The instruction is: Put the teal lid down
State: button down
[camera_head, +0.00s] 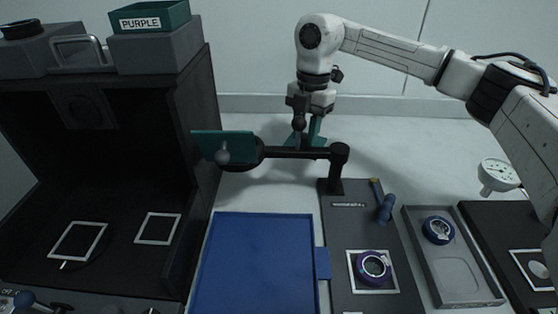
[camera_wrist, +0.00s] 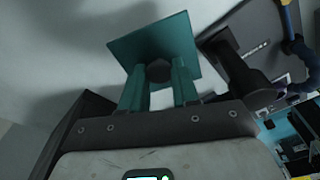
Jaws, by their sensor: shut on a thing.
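The teal lid (camera_wrist: 190,30) is a square plate in the wrist view, with a dark knob (camera_wrist: 159,71) facing my gripper. My gripper (camera_wrist: 158,85) has its teal fingers shut on that knob. In the head view my gripper (camera_head: 307,128) hangs pointing down behind a black horizontal bar. The lid is mostly hidden there by the bar and the fingers. Another teal plate (camera_head: 205,142) with a grey ball knob stands near the bar's left end, apart from my gripper.
The black bar (camera_head: 290,152) on a post stands close in front of my gripper. A dark cabinet (camera_head: 200,120) is at left, with a teal box labelled PURPLE (camera_head: 170,20) on top. A blue tray (camera_head: 255,265) lies empty in front. Pale surface behind the bar is clear.

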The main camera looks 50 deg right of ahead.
jog(key=w+a, duration=0.2)
jog(key=a, duration=0.1)
jog(key=w+a, duration=0.1)
jog(key=a, duration=0.1)
jog(key=shift+a, duration=0.1)
notch_tip(320, 180, down, 2)
jog(key=shift+f, duration=0.1)
jog(key=shift+w+a+f+b, duration=0.15)
jog(key=shift+f+b, duration=0.1)
jog(key=shift+f, duration=0.95)
jog(key=shift+a+f+b, duration=0.1)
jog(key=shift+f+b, duration=0.15)
jog(key=shift+f, duration=0.95)
jog(key=shift+f, duration=0.1)
jog(key=c, duration=0.8)
grip_release()
jog(key=r, duration=0.4)
jog(key=d+r+p, duration=0.1)
jog(key=r, duration=0.7)
jog(key=shift+d, duration=0.25)
